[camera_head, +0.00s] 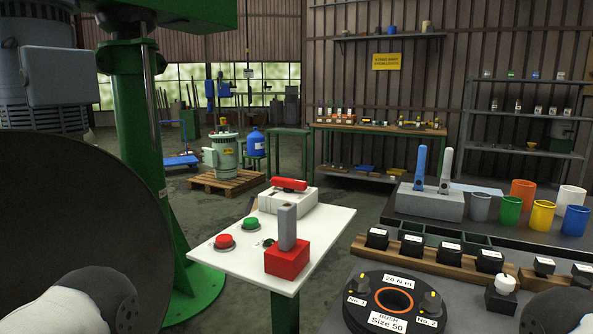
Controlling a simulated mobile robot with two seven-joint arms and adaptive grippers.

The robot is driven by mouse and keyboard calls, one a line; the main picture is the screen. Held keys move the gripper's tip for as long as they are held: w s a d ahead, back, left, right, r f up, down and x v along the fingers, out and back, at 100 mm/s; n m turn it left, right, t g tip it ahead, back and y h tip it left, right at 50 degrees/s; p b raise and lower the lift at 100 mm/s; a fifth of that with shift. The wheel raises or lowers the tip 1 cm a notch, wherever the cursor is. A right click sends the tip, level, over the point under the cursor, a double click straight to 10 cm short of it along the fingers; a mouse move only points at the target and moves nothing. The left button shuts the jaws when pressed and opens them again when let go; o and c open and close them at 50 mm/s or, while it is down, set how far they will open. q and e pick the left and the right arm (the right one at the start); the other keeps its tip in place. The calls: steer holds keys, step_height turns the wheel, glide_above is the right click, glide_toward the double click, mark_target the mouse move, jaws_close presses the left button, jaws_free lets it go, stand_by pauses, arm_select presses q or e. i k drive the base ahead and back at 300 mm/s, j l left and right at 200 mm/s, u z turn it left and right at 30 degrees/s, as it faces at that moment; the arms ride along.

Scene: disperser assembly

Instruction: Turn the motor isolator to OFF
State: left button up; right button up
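A small white table (325,223) stands near the middle. At its back is a grey-white box with a red bar-shaped handle (289,184) lying across its top, roughly left to right. At its front is a red block (287,260) with an upright grey lever (287,227). I cannot tell from any readable label which of these is the motor isolator, and no OFF mark is legible. A red button (224,241) and a green button (250,224) sit at the left. Parts of my arms show at both bottom corners; neither gripper's fingers are visible.
A green column (135,130) and a large dark disc (75,210) fill the left. At the right, a dark bench holds a round "BUSH Size 50" fixture (395,302), black labelled blocks, coloured cups (542,215) and a grey block with two upright handles (430,203). Floor shows behind the table.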

mark_target(288, 184)
steer(key=i+j+z, duration=0.3)
steer(key=j, duration=0.35)
steer(key=i+j+z, duration=0.15)
steer(key=j, duration=0.25)
steer(key=i+j+z, duration=0.1)
steer(key=i+j, duration=0.15)
steer(key=j+z, duration=0.5)
steer(key=j, duration=0.4)
